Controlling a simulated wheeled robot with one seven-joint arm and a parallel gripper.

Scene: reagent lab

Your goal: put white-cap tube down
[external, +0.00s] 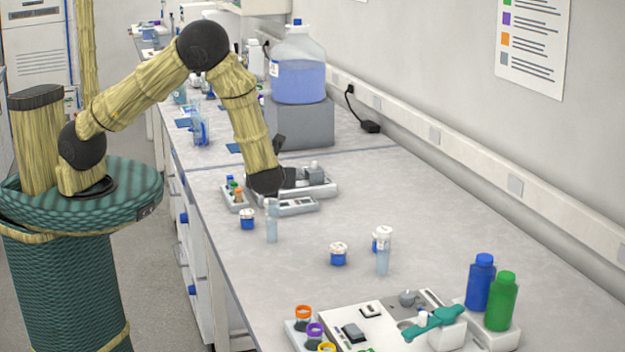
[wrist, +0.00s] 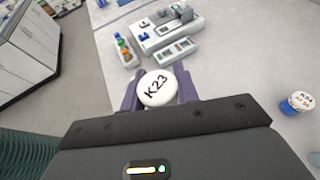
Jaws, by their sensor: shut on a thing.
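My gripper (external: 270,197) is shut on a clear tube (external: 272,224) with a white cap. The tube hangs upright below the gripper over the near part of the bench. In the wrist view the white cap (wrist: 158,89), marked K23, sits between the two purple fingers of my gripper (wrist: 159,92). The cap hides the tube body there. I cannot tell whether the tube's bottom touches the bench. A second clear tube (external: 383,255) with a white cap stands upright farther right on the bench.
A small blue jar (external: 247,220) stands just left of the held tube. Another blue jar (external: 338,256) stands to the right. A grey device (external: 298,207) and a rack of coloured caps (external: 236,193) lie behind the gripper. The bench between the held tube and the right jar is clear.

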